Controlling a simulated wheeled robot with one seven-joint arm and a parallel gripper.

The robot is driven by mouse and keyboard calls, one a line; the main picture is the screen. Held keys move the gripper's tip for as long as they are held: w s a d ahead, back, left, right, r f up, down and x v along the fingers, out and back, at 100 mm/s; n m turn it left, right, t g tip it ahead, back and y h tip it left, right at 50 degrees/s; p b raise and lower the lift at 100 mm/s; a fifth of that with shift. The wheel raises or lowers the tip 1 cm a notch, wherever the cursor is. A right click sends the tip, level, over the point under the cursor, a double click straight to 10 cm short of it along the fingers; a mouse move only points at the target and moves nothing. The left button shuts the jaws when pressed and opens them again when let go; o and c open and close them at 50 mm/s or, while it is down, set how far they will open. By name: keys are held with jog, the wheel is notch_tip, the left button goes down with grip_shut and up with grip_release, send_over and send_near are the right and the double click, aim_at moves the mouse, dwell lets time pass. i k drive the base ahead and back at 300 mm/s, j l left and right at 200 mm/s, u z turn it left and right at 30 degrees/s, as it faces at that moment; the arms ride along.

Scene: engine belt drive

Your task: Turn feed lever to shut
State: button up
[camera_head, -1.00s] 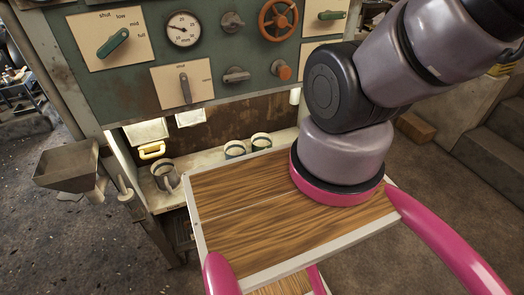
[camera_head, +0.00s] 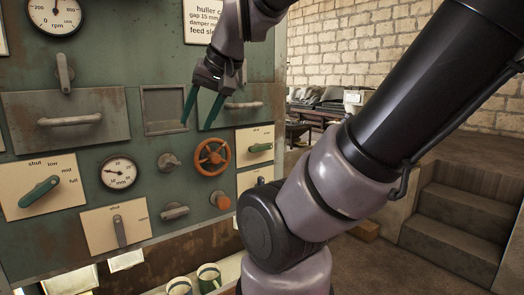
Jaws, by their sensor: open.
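A green-handled lever (camera_head: 38,192) sits on a cream plate (camera_head: 62,204) at the left of the panel, marked shut, low, mid and full. Its handle slants, with the upper right end towards mid and full. A second green lever (camera_head: 260,148) lies nearly level on a smaller plate at the right, with marks too small to read fully. I cannot tell which is the feed lever. My gripper (camera_head: 202,110) is open and empty, with its two green fingers pointing down in front of the upper panel, apart from both levers.
A grey lever (camera_head: 119,230), an orange handwheel (camera_head: 211,157), grey knobs (camera_head: 168,162) and a small gauge (camera_head: 118,173) lie between the levers. Drawer handles (camera_head: 70,120) stick out above. Mugs (camera_head: 208,277) stand below. Stone steps (camera_head: 460,220) are at the right.

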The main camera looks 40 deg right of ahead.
aim_at(257, 147)
jog(key=k+j+z, duration=0.1)
jog(key=j+z, duration=0.25)
jog(key=k+j+z, duration=0.15)
jog(key=j+z, duration=0.15)
